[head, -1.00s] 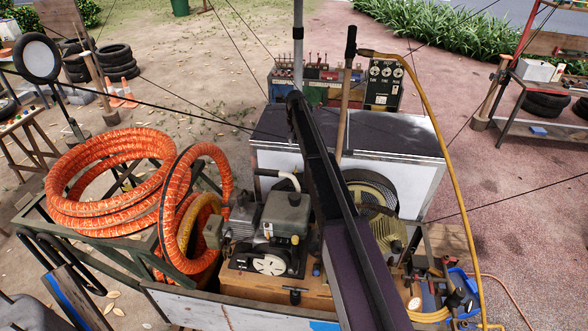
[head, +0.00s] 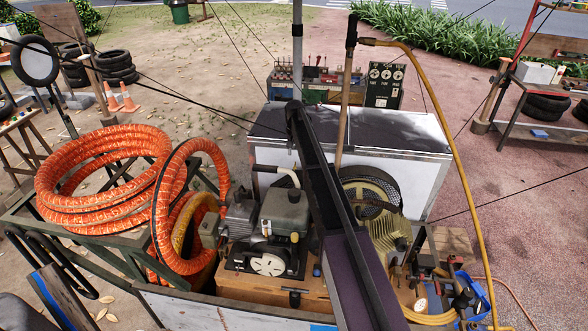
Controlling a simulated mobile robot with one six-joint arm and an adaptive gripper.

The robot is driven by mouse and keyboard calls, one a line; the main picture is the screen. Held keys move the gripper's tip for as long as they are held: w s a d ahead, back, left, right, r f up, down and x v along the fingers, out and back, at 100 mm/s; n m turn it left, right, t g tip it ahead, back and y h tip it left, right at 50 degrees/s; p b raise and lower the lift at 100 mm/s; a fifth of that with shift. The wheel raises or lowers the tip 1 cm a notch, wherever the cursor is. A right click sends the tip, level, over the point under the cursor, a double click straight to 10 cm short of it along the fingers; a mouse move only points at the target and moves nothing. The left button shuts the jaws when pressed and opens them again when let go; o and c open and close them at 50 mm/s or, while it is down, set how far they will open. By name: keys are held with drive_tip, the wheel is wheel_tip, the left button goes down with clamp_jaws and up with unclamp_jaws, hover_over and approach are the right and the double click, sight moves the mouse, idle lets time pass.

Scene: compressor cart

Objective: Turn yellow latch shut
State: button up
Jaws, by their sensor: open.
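I cannot make out a yellow latch in the head view. The compressor cart carries a grey-green engine (head: 285,212) on a wooden box (head: 262,288), with a dark T-shaped handle (head: 294,292) on the box front. A yellowish finned compressor with a round guard (head: 372,197) stands to the right of the engine, in front of a white cabinet (head: 428,178). A long dark beam crosses the middle and hides part of the cart between engine and compressor. My gripper is not in view, so its place relative to the latch does not show.
Coiled orange hose (head: 95,208) lies on a green frame at the left. A yellow hose (head: 447,140) hangs down the right side to a blue tool tray (head: 474,291). A panel of gauges and levers (head: 385,84) stands behind the cabinet.

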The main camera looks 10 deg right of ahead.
drive_tip(key=shift+f+b, duration=2.9)
drive_tip(key=shift+f, duration=0.3)
drive_tip(key=shift+a, duration=0.1)
clamp_jaws()
